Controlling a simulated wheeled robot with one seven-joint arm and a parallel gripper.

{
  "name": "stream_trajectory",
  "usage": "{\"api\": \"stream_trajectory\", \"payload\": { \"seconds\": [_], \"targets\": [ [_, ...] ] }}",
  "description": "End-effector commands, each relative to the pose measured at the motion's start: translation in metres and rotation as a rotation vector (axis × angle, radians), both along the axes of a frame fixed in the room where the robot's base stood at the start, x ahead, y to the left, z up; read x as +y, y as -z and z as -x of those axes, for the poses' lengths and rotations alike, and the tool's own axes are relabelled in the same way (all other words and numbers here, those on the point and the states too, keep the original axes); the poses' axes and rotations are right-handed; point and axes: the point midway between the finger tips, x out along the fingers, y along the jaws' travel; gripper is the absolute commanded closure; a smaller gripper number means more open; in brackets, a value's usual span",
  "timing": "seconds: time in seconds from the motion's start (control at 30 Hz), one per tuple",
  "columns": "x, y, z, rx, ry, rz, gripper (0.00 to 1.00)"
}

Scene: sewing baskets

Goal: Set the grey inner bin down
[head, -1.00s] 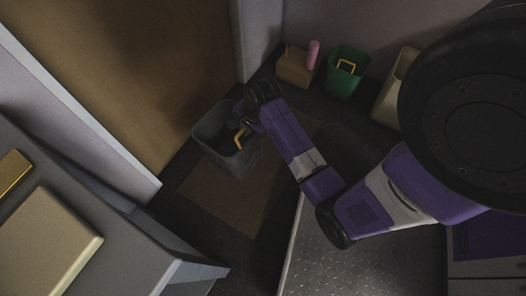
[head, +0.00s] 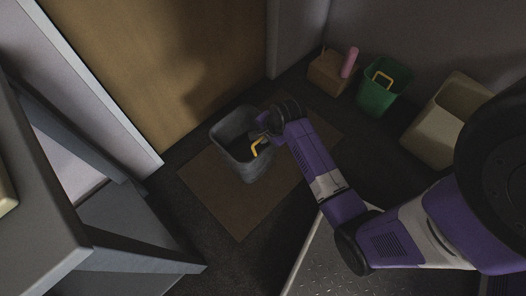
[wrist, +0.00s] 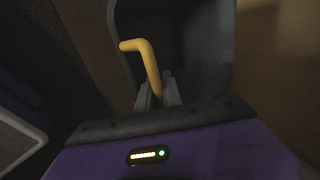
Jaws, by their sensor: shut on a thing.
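The grey inner bin (head: 249,172) is an open-topped tub with a bent yellow handle (head: 258,150). In the head view it appears upright over the brown floor mat (head: 213,195). I cannot tell whether its base touches the mat or hangs just above it. My gripper (head: 264,136) is at the bin's right rim, shut on the yellow handle. In the wrist view, my gripper's fingers (wrist: 157,92) close around the lower end of the handle (wrist: 148,60), with the bin's dark wall (wrist: 217,62) behind. The bin's underside is hidden.
A brown box with a pink cylinder (head: 328,74), a green bin (head: 381,96) with a yellow handle and a beige bin (head: 440,130) stand along the back right wall. A wooden door (head: 165,75) is behind the mat. A grey table (head: 45,215) is at left.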

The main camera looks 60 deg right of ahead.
Motion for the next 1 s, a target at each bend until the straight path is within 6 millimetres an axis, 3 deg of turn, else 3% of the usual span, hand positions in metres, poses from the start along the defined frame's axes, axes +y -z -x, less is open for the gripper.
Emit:
{"api": "stream_trajectory", "payload": {
  "seconds": [0.03,0.1,0.37,0.63,0.97,1.0],
  "targets": [
    [0.000,0.016,0.000,-0.001,0.001,0.000,1.00],
    [0.000,0.028,0.000,0.000,0.001,0.000,1.00],
    [-0.001,0.044,-0.001,-0.002,0.000,0.001,1.00],
    [-0.001,0.081,-0.001,-0.001,0.000,0.001,1.00],
    [0.000,0.083,-0.001,-0.002,-0.001,0.002,1.00],
    [0.000,0.083,0.000,-0.001,-0.001,0.001,0.86]
  ]
}}
